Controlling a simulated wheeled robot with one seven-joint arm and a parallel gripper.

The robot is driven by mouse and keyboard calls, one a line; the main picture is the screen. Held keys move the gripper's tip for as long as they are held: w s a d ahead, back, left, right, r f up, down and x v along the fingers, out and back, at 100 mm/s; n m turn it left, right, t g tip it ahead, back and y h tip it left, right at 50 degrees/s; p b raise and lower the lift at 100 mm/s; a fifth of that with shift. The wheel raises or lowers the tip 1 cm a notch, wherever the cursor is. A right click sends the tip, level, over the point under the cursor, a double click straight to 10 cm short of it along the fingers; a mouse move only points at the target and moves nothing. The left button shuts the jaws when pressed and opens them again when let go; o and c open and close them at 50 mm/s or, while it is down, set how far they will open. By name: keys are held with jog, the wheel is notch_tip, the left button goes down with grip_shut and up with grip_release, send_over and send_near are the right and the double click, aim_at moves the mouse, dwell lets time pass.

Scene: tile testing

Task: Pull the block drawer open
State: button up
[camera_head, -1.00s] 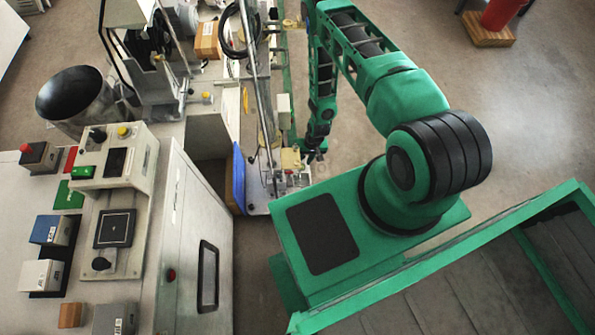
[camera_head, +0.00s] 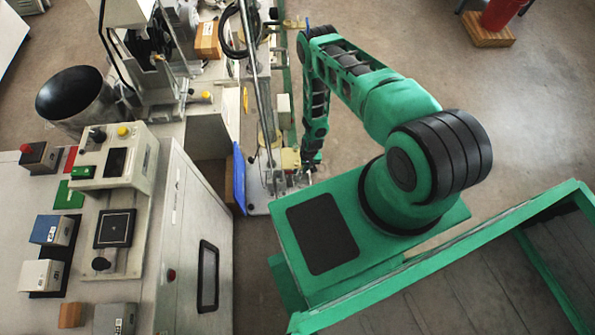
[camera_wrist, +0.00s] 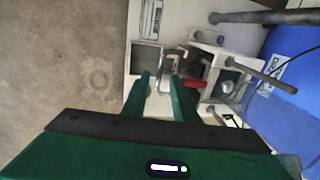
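My gripper (camera_head: 304,172) hangs low at the right side of the bench machine in the head view. In the wrist view my gripper (camera_wrist: 161,76) has its two green fingers apart, with nothing clearly between them. Just beyond the fingertips is a silver bracket-like handle (camera_wrist: 174,56) on a pale fixture (camera_wrist: 145,57). I take this to be the block drawer's front, but cannot be sure. The fingertips appear close to the handle; contact cannot be told. The drawer's inside cannot be made out.
A red part (camera_wrist: 194,83) lies just right of the fingers. A blue panel (camera_wrist: 290,85) and a dark rod (camera_wrist: 262,17) are further right. Bare floor (camera_wrist: 60,60) is free on the left. A grey cabinet (camera_head: 190,235) stands left in the head view.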

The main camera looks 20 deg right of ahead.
grip_shut()
jog(key=shift+w+a, duration=0.1)
dwell(1.2)
